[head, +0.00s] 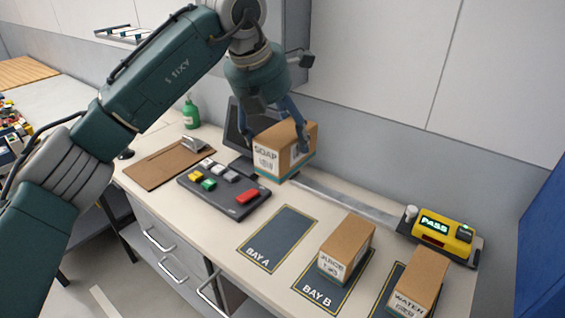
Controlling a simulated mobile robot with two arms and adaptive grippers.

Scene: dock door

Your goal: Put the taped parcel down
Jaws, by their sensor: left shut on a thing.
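My left gripper (278,137) is shut on a brown cardboard parcel (287,150) with a white label reading SOAP and a teal band, perhaps tape, along its lower edge. The parcel appears to be held above the back of the counter, in front of the dark monitor. Bay A (279,237), a dark rectangle with a yellow outline, is empty. A second box (347,248) stands on Bay B (312,285). A third box (418,281), labelled WATER, stands on another outlined bay at the right. My right gripper is out of view.
A yellow device (446,231) reading PASS sits at the back right, beside a grey rail (345,201). A button panel (248,207) and brown clipboard (160,170) lie to the left.

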